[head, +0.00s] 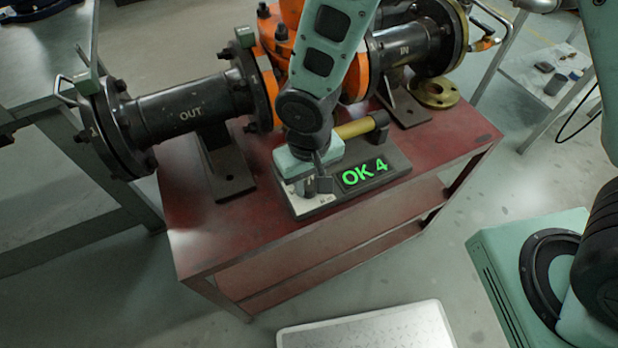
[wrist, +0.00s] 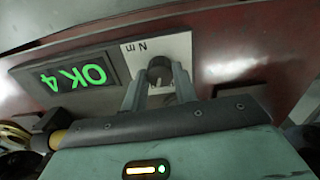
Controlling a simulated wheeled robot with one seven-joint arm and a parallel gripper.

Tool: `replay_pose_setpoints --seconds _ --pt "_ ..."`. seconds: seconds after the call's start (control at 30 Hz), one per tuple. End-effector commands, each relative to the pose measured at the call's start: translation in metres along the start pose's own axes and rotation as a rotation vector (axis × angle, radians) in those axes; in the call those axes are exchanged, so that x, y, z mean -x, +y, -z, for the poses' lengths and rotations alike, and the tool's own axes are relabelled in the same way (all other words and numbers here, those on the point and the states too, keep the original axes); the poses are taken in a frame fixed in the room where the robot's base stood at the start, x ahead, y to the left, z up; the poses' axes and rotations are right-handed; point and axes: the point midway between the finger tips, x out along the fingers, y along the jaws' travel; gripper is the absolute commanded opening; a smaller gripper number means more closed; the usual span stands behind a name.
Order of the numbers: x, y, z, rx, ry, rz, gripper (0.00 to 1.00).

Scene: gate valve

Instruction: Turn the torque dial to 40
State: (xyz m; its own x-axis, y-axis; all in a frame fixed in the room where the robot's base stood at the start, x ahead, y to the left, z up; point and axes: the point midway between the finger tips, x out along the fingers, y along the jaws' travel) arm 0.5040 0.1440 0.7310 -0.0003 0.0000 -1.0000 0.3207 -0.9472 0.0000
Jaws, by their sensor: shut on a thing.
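The torque dial (wrist: 160,68) is a small dark knob on a white plate marked "N m", at the front left of a grey tester box (head: 400,160) on the red bench. My gripper (head: 318,184) reaches down over the plate and is shut on the dial; the wrist view shows its fingers (wrist: 158,84) on either side of the knob. The dial's pointer and scale numbers cannot be read. A black display (head: 364,174) beside the dial shows green "OK 4"; it appears upside down in the wrist view (wrist: 70,77).
A brass-coloured bar (head: 354,129) with a black end lies behind the display. Black pipes (head: 190,105) with flanges and an orange valve body (head: 357,78) stand behind. A loose brass flange (head: 437,93) lies at the back right. The red bench's front (head: 240,235) is clear.

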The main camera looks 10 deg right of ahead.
Motion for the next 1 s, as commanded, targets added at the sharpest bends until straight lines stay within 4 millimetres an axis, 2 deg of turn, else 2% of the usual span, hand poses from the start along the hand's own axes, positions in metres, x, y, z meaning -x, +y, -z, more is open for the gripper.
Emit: replay_pose_setpoints --seconds 0.7,1.0 --pt "0.0016 -0.0002 0.0005 0.537 0.001 0.001 0.05" --pt "0.0011 -0.0002 0.0005 0.689 0.001 0.000 0.05"
